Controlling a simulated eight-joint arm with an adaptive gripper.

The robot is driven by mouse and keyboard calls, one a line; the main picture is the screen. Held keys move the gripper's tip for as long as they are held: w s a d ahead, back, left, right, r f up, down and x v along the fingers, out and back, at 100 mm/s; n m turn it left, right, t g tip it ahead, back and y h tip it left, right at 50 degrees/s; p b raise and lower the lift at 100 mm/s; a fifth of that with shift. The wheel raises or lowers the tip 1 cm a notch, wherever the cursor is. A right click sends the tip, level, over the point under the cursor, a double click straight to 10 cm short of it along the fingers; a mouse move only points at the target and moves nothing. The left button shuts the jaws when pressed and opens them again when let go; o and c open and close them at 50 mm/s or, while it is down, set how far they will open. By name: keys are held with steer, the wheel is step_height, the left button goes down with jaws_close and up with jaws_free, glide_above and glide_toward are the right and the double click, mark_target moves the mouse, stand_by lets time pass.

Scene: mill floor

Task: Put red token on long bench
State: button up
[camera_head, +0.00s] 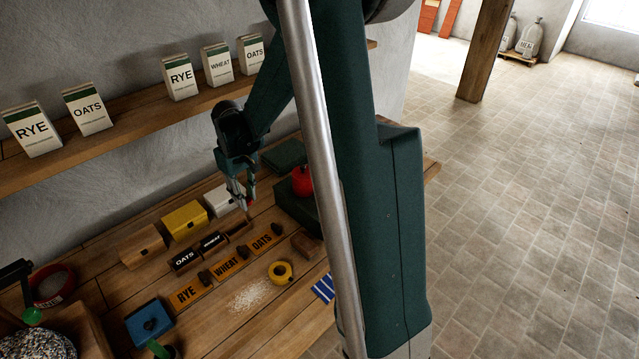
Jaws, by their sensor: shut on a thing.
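My gripper (246,208) points down above the back of the long bench (215,328), near a white box. It is shut on a small red thing, which looks like the red token (251,191); only a sliver of it shows between the fingers. I cannot tell whether it touches anything below. The long bench is a wooden plank top along the wall, and my arm hides part of its right side.
Near my gripper are a white box (224,199), a yellow box (185,221), a wooden box (142,246) and a red round object (302,181). Lettered plates, a yellow ring (280,272) and a blue block (150,322) lie forward. A shelf (120,138) with cartons runs above.

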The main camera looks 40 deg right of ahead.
steer(key=p, duration=0.3)
glide_toward(304, 210)
steer(key=w+a+f, duration=0.1)
steer(key=w, duration=0.1)
steer(key=s+d+r+n+p, duration=0.2)
steer(key=d+r+p, duration=0.1)
steer(key=d, duration=0.4)
steer(key=shift+s+d+r+p, duration=0.25)
steer(key=shift+s+r+p, duration=0.15)
steer(key=shift+r, duration=0.4)
steer(key=shift+f, duration=2.95)
steer(key=shift+f, duration=2.05)
steer(key=shift+f, duration=0.25)
steer(key=o, duration=0.7)
steer(key=shift+r, duration=0.1)
